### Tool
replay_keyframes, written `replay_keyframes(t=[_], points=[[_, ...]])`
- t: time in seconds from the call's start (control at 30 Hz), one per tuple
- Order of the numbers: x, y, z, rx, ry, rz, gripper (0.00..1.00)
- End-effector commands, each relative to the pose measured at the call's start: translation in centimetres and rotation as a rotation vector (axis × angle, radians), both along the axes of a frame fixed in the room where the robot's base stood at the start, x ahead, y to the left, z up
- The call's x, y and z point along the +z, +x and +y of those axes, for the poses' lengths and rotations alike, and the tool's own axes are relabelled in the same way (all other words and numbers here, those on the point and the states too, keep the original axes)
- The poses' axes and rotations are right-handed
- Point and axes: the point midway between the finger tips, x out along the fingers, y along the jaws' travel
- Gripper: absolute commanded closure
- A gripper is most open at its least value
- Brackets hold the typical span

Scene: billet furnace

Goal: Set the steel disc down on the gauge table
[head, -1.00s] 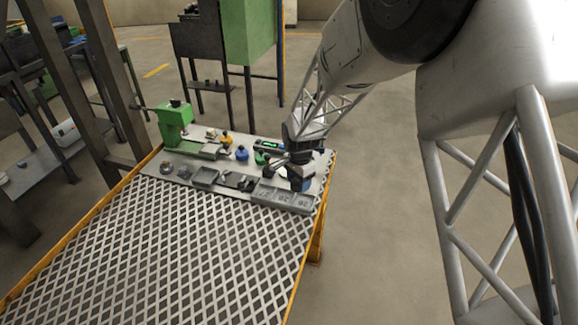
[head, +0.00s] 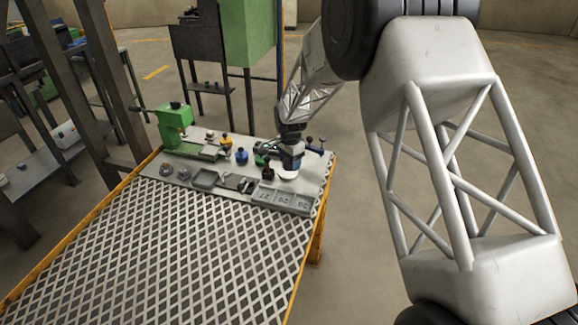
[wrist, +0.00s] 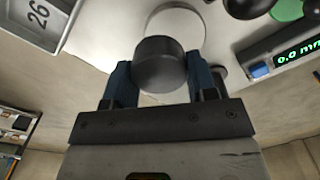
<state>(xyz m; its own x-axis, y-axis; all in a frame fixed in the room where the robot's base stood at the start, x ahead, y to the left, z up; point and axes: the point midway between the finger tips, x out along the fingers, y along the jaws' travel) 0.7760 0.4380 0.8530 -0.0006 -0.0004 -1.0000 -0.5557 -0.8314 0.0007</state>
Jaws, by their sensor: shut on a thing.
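The steel disc (wrist: 160,66) is a short dark grey cylinder in the wrist view. My gripper (wrist: 161,78) is shut on it, with one blue finger on each side. The gauge table (wrist: 176,22) is a pale round plate, partly hidden behind the disc. In the head view my gripper (head: 291,163) is just above the pale gauge table (head: 287,175) near the bench's right end. The disc overlaps the plate in the wrist view; I cannot tell whether they touch.
The gauge's readout (wrist: 297,53) shows 0.0 mm beside the plate. A blue knobbed piece (head: 241,156), a yellow one (head: 226,141) and a green machine (head: 174,122) stand to the left.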

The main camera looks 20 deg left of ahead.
Motion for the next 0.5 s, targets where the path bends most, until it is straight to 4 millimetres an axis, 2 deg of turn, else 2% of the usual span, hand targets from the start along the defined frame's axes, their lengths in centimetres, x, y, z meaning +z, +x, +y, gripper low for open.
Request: replay_keyframes(t=[0.2, 0.5], points=[[0.0, 1.6, 0.9, 0.000, 0.001, -0.002, 0.87], [-0.1, 1.8, 1.0, 0.000, 0.001, -0.002, 0.87]])
